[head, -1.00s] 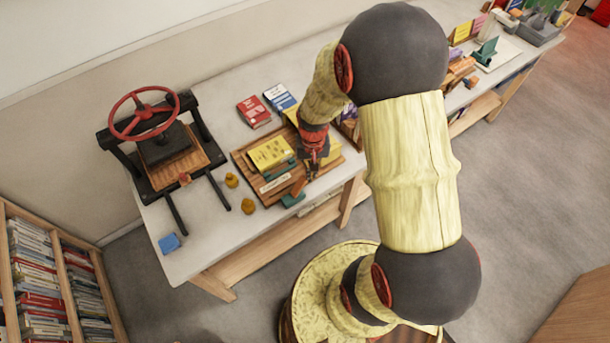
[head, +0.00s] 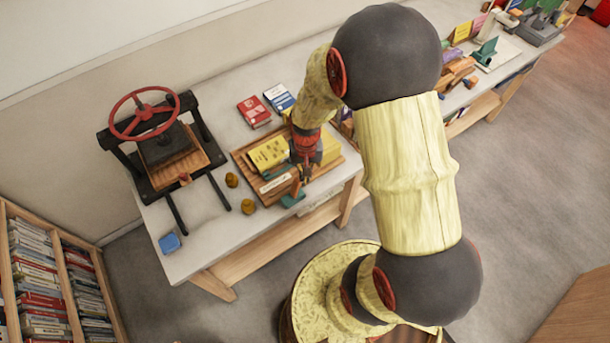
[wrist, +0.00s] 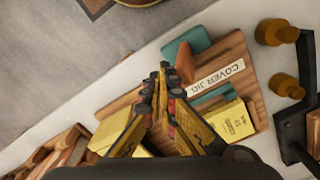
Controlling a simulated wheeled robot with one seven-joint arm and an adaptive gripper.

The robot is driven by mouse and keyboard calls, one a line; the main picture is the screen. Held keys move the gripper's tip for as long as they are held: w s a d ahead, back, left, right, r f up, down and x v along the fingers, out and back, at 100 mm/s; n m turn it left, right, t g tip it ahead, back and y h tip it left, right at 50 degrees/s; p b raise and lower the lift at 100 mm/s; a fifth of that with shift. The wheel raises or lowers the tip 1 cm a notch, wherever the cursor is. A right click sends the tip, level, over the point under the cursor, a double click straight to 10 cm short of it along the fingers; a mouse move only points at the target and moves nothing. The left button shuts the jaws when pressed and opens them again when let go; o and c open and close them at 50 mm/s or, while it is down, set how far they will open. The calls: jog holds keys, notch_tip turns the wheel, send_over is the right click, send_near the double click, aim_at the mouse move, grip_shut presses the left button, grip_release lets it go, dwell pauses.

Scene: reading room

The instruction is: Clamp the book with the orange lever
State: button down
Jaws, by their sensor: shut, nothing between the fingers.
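A wooden cover jig (head: 247,172) lies on the table, and its white COVER JIG label (wrist: 215,77) shows in the wrist view. A yellow book (head: 268,153) lies on it; it also shows in the wrist view (wrist: 231,121). The orange lever (head: 296,187) is at the jig's front side by a teal block (head: 293,199). In the wrist view the lever (wrist: 184,62) is just right of my fingertips. My gripper (head: 304,178) is shut and empty above the jig, fingers pointing down. I cannot tell whether it touches the lever, which it partly hides in the head view.
A book press with a red wheel (head: 144,114) stands at the left. Two ochre knobs (head: 248,206) (head: 232,180) sit between press and jig. Red (head: 254,112) and blue (head: 279,97) books lie behind the jig. A blue block (head: 169,242) is at the front left corner.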

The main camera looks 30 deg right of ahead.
aim_at(295, 183)
jog(key=shift+a, duration=2.15)
jog(key=shift+s+a+p, duration=0.1)
jog(key=shift+a+p, duration=0.2)
jog(key=shift+a, duration=0.6)
jog(key=shift+d, duration=0.1)
jog(key=shift+d, duration=0.6)
